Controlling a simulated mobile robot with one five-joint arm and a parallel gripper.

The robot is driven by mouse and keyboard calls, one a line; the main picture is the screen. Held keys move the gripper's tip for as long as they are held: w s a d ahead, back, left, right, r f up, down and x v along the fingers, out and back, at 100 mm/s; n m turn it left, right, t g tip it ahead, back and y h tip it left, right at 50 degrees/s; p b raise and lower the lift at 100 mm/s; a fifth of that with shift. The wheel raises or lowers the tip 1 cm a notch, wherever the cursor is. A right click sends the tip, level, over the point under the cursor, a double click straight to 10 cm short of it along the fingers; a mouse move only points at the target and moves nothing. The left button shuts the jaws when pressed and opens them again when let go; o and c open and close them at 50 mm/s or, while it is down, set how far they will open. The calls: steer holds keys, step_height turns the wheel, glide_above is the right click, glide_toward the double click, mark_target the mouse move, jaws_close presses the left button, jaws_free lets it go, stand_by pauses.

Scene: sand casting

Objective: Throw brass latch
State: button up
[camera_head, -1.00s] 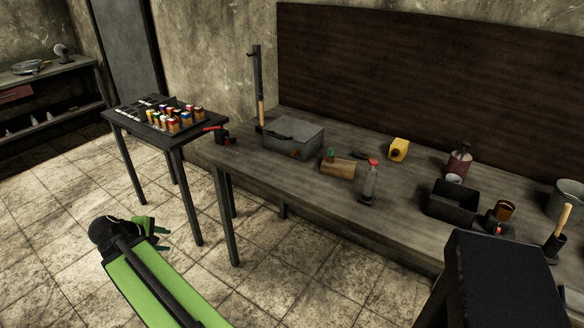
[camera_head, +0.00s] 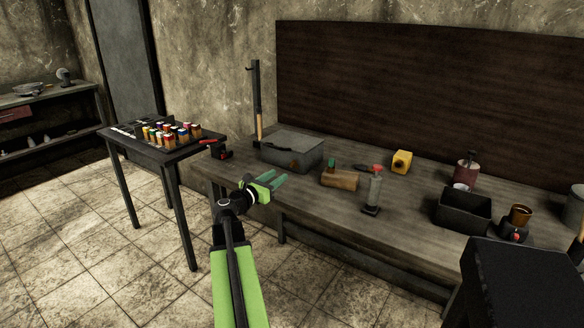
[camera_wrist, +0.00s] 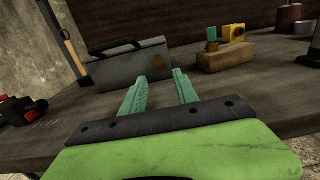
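A grey metal box (camera_head: 290,146) with a dark handle sits at the left end of the workbench. A small brownish, brass-coloured patch (camera_head: 294,163) shows on its front face, probably the latch; its details are too small to make out. In the wrist view the box (camera_wrist: 118,72) stands ahead, with the brass-coloured patch (camera_wrist: 160,58) near its right end. My gripper (camera_head: 277,181) is in front of the box at the bench's front edge. In the wrist view my gripper (camera_wrist: 159,76) has its two green fingers apart and nothing between them, pointing at the box without visible contact.
Right of the box are a wooden block (camera_head: 340,180), a clear bottle with red top (camera_head: 374,190), a yellow block (camera_head: 401,161) and a black bin (camera_head: 462,210). A side table (camera_head: 128,143) holds coloured bottles.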

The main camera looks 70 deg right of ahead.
mark_target(292, 166)
steer(key=x, duration=1)
steer(key=shift+d, duration=0.15)
steer(key=shift+c, duration=0.2)
jaws_close()
